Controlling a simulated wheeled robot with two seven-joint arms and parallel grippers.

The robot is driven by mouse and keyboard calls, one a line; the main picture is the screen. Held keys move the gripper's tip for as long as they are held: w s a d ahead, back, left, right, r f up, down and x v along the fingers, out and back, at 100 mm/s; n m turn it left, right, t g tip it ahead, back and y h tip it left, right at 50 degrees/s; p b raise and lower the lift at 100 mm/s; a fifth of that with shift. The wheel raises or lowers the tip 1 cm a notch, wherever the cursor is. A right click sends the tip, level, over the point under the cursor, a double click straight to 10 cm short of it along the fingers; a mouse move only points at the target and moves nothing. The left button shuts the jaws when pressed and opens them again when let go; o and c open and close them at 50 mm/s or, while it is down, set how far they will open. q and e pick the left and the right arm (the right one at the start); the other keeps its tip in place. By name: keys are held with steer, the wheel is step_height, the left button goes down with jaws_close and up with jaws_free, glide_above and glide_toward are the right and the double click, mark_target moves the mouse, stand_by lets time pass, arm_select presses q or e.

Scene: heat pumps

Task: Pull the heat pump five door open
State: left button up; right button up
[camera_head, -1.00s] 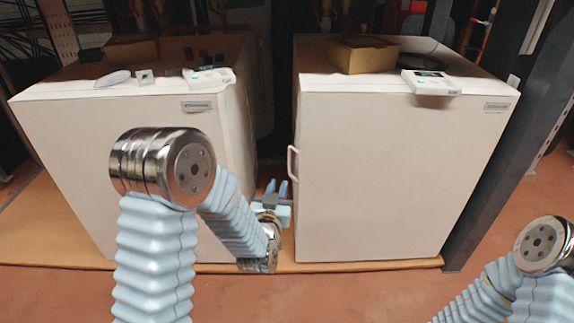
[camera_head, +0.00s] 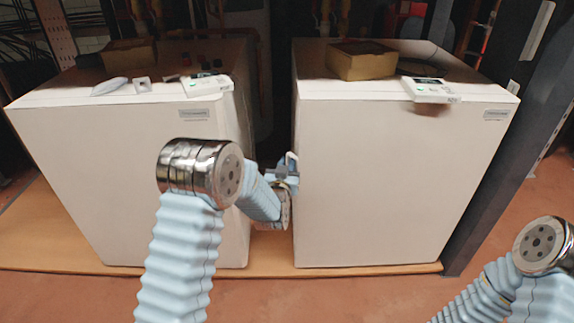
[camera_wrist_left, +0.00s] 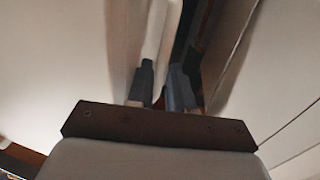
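The right cabinet (camera_head: 395,185) is a large white box with its front door flush and shut. I cannot read which number its label bears. A white bar handle (camera_head: 291,158) sits at the door's left edge, partly hidden by my left gripper (camera_head: 281,172). The handle (camera_wrist_left: 163,35) also shows in the left wrist view, running down toward the gap between the two dark fingers of my left gripper (camera_wrist_left: 162,85). The fingers are apart, with a dark gap beside the handle, so the gripper looks open around or just short of it. My right gripper is out of view.
A second white cabinet (camera_head: 90,170) stands on the left, with a narrow dark gap between the two. A cardboard box (camera_head: 361,62) and a white controller (camera_head: 430,90) lie on the right cabinet. A dark post (camera_head: 505,150) stands at right.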

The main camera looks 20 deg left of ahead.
arm_select(q)
jaws_close()
stand_by(1.2)
